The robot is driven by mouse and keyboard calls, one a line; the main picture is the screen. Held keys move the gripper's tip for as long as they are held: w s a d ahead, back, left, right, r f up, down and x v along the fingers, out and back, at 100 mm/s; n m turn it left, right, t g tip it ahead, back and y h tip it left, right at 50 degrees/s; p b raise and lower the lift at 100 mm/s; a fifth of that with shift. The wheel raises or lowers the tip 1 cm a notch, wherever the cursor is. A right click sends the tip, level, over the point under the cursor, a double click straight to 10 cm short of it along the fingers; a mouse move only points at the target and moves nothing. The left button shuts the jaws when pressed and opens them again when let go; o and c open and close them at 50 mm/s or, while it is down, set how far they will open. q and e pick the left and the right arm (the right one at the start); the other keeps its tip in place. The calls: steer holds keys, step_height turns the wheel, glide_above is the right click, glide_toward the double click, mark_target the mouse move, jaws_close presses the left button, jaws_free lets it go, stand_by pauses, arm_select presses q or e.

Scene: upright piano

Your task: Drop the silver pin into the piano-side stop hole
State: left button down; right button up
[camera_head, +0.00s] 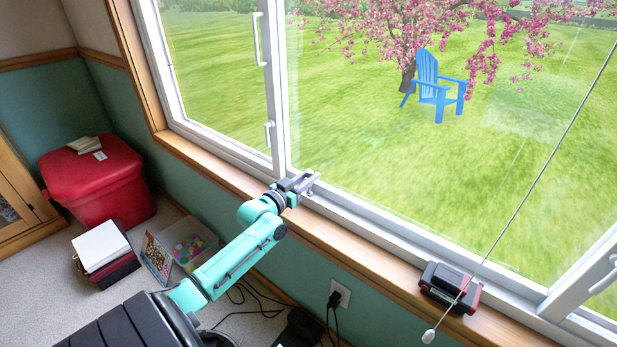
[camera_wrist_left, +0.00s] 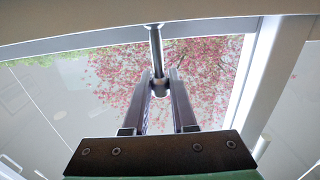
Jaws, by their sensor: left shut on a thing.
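My left gripper (camera_head: 305,183) is at the window, just above the wooden sill, with its arm reaching in from the lower left. In the left wrist view the left gripper (camera_wrist_left: 160,88) is shut on the silver pin (camera_wrist_left: 156,50). The pin stands out past the fingertips, its far end at the edge of a pale window frame bar; whether it touches or enters the bar I cannot tell. The stop hole cannot be made out. In the head view the pin is too small to tell. My right gripper is out of view.
A wooden sill (camera_head: 365,270) runs under the white-framed window. A black and red device (camera_head: 450,288) sits on it at the right, with a pull cord (camera_head: 535,185) hanging in front. A red stool (camera_head: 97,185), a book stack (camera_head: 103,252) and a clear bin (camera_head: 190,240) stand at the left.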

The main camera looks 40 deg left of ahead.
arm_select(q)
steer(key=shift+f, duration=0.4)
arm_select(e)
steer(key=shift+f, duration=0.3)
arm_select(q)
steer(key=c, duration=0.6)
jaws_free()
steer(key=shift+c, duration=0.2)
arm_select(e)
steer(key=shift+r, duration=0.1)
arm_select(q)
steer(key=shift+s, duration=0.45)
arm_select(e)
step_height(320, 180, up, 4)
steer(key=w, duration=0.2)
arm_select(q)
steer(key=s+p, duration=0.2)
steer(key=s, duration=1.1)
steer(key=shift+s+d, duration=0.2)
steer(key=shift+s, duration=0.1)
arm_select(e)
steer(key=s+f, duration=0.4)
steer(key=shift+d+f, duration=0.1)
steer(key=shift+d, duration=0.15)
arm_select(q)
steer(key=shift+a+p, duration=0.1)
steer(key=shift+p, duration=0.25)
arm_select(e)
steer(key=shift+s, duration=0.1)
